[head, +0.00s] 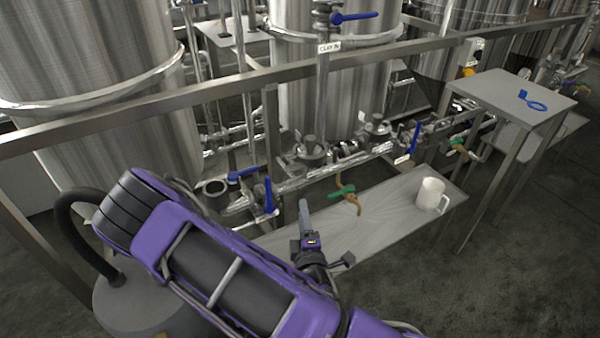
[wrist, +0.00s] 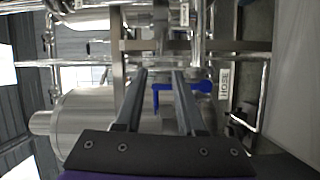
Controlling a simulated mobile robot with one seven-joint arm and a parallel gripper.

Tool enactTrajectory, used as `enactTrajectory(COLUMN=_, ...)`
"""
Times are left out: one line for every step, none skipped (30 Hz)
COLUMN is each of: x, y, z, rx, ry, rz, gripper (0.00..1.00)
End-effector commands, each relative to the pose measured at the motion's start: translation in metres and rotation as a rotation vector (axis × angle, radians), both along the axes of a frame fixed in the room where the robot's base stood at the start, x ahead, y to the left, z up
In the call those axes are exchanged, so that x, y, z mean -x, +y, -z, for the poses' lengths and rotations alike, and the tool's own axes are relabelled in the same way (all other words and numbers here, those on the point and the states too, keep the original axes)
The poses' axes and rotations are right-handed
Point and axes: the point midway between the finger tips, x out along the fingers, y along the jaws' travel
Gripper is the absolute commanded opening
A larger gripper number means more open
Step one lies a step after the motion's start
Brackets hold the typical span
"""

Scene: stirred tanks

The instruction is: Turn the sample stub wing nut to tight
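I cannot make out the sample stub wing nut for certain in either view. A small green-handled fitting with a tan outlet (head: 345,192) hangs below the pipe line, over the grey bench, in the head view. A similar green and tan fitting (head: 459,147) is farther right. My gripper (head: 304,205) is above the bench's left part, left of the nearer fitting and apart from it. In the wrist view my gripper (wrist: 159,74) has its two fingers spread with nothing held between them. A blue valve handle (wrist: 182,89) shows beyond the fingers.
The grey bench (head: 385,215) holds a white mug (head: 430,194) at its right. Blue-handled valves (head: 268,195) and steel pipes run behind my gripper. A HOSE label (wrist: 223,83) shows in the wrist view.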

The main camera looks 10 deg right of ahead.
Motion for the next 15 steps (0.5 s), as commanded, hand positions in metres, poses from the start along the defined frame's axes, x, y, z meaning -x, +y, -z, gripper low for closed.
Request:
enactTrajectory(x=0.006, y=-0.003, z=0.004, rx=0.021, ry=0.006, rz=-0.005, gripper=0.39)
enactTrajectory(x=0.008, y=-0.003, z=0.005, rx=0.029, ry=0.005, rz=-0.009, gripper=0.39)
enactTrajectory(x=0.009, y=-0.004, z=0.006, rx=0.035, ry=0.005, rz=-0.011, gripper=0.39)
enactTrajectory(x=0.008, y=-0.004, z=0.007, rx=0.037, ry=0.004, rz=-0.012, gripper=0.39)
enactTrajectory(x=0.007, y=-0.004, z=0.007, rx=0.038, ry=0.003, rz=-0.013, gripper=0.39)
enactTrajectory(x=0.003, y=-0.004, z=0.007, rx=0.037, ry=0.001, rz=-0.014, gripper=0.39)
enactTrajectory(x=-0.001, y=-0.004, z=0.008, rx=0.036, ry=0.000, rz=-0.014, gripper=0.39)
enactTrajectory(x=-0.005, y=-0.005, z=0.008, rx=0.035, ry=0.000, rz=-0.013, gripper=0.39)
enactTrajectory(x=-0.012, y=-0.005, z=0.009, rx=0.035, ry=-0.001, rz=-0.014, gripper=0.39)
enactTrajectory(x=-0.017, y=-0.005, z=0.009, rx=0.035, ry=-0.002, rz=-0.013, gripper=0.39)
enactTrajectory(x=-0.023, y=-0.006, z=0.008, rx=0.034, ry=-0.002, rz=-0.014, gripper=0.39)
enactTrajectory(x=-0.032, y=-0.007, z=0.005, rx=0.035, ry=-0.001, rz=-0.013, gripper=0.39)
enactTrajectory(x=-0.039, y=-0.007, z=0.005, rx=0.034, ry=-0.001, rz=-0.014, gripper=0.39)
enactTrajectory(x=-0.045, y=-0.008, z=0.005, rx=0.035, ry=-0.001, rz=-0.014, gripper=0.39)
enactTrajectory(x=-0.054, y=-0.009, z=0.005, rx=0.036, ry=-0.001, rz=-0.014, gripper=0.39)
